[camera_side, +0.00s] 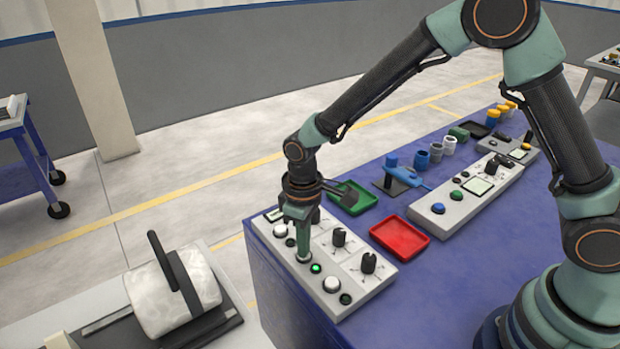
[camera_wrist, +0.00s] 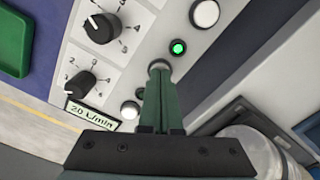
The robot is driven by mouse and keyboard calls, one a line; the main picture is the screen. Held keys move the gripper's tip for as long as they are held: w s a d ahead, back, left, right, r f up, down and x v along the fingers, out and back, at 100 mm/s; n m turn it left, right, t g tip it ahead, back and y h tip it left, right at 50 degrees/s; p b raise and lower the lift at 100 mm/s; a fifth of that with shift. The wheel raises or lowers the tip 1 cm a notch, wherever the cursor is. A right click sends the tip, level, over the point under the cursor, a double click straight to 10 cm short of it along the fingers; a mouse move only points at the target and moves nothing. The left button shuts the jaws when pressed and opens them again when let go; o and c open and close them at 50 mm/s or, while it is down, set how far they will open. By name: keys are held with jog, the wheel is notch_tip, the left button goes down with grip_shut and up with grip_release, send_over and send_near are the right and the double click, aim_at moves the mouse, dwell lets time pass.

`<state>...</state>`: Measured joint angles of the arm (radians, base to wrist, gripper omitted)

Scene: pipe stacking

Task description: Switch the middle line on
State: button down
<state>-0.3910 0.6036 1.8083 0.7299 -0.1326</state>
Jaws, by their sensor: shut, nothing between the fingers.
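A light grey control panel (camera_side: 318,250) lies at the near edge of the blue table, with a row of round white buttons, small lamps and black knobs. My gripper (camera_side: 303,259) points down, with its fingers shut and empty, at the middle button of the row. In the wrist view my gripper (camera_wrist: 158,66) covers most of that middle button (camera_wrist: 158,62); I cannot tell whether it is pressed in. The middle lamp (camera_side: 316,268) glows green, and it also glows in the wrist view (camera_wrist: 178,47). The near lamp (camera_side: 345,298) and far lamp (camera_side: 290,242) are dark.
Outer white buttons (camera_side: 331,284) (camera_side: 280,230) flank my gripper. Black knobs (camera_side: 339,237) rise beside it. A display (camera_wrist: 92,112) reads 20 L/min. Red tray (camera_side: 400,237), green tray (camera_side: 352,198) and another panel (camera_side: 466,197) stand behind. A white roll (camera_side: 170,293) lies left of the table.

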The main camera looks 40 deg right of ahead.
dwell(0.3)
jog(key=shift+r, duration=3.45)
jog(key=s+d+r+m+t, duration=0.2)
jog(key=s+d+r+m, duration=0.1)
jog(key=s+d+r, duration=0.2)
jog(key=s+d+r+m+t, duration=0.3)
jog(key=s+d+r, duration=0.2)
jog(key=d+r, duration=0.4)
jog(key=shift+s+d+t, duration=0.3)
jog(key=shift+s+d, duration=0.1)
jog(key=shift+d, duration=0.7)
jog(key=shift+r, duration=0.1)
